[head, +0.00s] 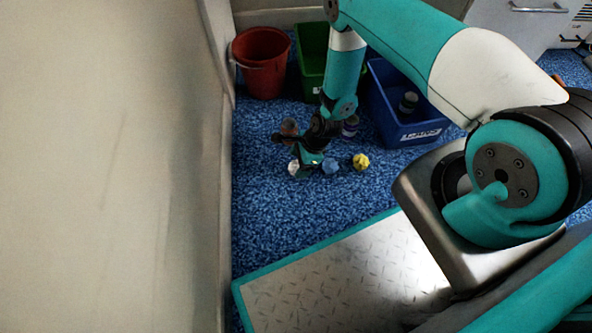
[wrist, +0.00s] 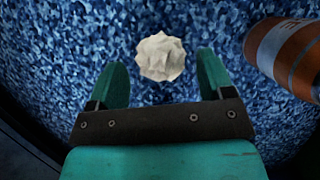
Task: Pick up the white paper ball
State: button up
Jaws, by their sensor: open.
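The white paper ball (wrist: 161,57) lies on the blue speckled carpet. In the wrist view it is just beyond my gripper (wrist: 157,80), roughly centred between the two teal fingers, which are apart and empty. In the head view the white paper ball (head: 293,168) is a small pale shape, beside my gripper (head: 308,160), which reaches down close to the floor. Whether the fingers are level with the ball cannot be told.
An orange can (wrist: 291,55) lies right of the ball in the wrist view. Blue (head: 330,166) and yellow (head: 361,161) crumpled balls lie to the right. Red bucket (head: 262,68), green bin (head: 311,62) and blue bin (head: 408,135) stand behind. A pale wall (head: 120,160) rises at left.

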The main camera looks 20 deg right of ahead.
jog(key=b+x, duration=0.1)
jog(key=x, duration=0.1)
jog(key=shift+a+f, duration=0.1)
jog(key=shift+f, duration=0.25)
jog(key=shift+r, duration=0.1)
jog(key=c, duration=1)
jog(key=shift+r, duration=0.1)
